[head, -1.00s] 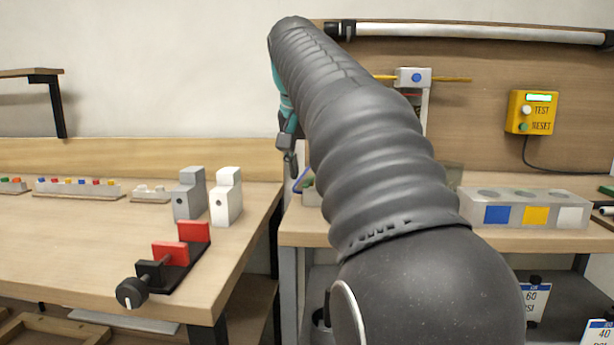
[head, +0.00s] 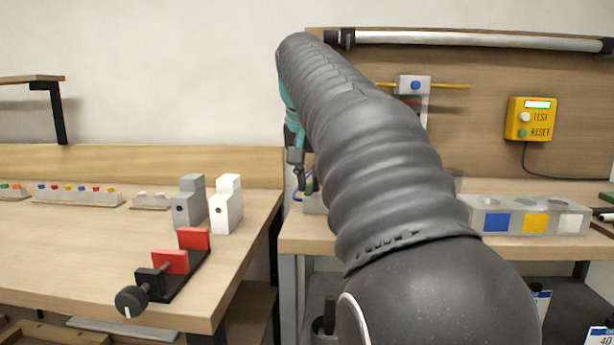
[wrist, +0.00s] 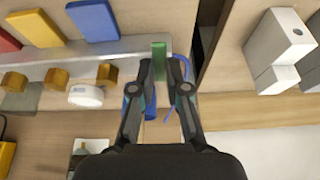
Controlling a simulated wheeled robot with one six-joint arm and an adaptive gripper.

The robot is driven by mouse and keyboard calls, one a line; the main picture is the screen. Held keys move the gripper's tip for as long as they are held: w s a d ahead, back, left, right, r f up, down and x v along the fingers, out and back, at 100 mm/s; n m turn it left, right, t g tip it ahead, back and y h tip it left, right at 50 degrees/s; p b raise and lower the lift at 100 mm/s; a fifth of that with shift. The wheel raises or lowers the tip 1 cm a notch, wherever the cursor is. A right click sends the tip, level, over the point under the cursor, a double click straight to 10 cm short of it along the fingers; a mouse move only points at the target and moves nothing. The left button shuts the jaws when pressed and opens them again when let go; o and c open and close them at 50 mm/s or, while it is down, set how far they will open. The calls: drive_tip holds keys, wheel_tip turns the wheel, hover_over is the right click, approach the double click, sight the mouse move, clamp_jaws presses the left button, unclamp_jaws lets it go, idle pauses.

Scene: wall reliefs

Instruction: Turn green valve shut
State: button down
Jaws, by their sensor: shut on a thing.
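The green valve handle (wrist: 158,62) is a narrow upright bar at the edge of a grey metal rail in the wrist view. My gripper (wrist: 160,75) has its two dark fingers close together on either side of it, shut on it. The handle's far end sticks out past the fingertips. The valve's body is mostly hidden by the fingers. In the head view my arm covers most of this spot, and only part of my gripper shows at its far end.
A blue tube (wrist: 183,75) curves close beside the right finger. Grey and white blocks (head: 188,202) and a red-jawed vise (head: 180,262) stand on the left bench. A yellow test box (head: 531,118) hangs at right.

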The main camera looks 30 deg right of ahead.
drive_tip(key=shift+n, duration=0.3)
drive_tip(key=c, duration=1.2)
unclamp_jaws()
drive_tip(key=shift+o, duration=0.2)
drive_tip(key=shift+r, duration=0.1)
drive_tip(key=v, duration=1.1)
drive_tip(key=shift+s+r, duration=0.25)
drive_tip(key=shift+r, duration=0.1)
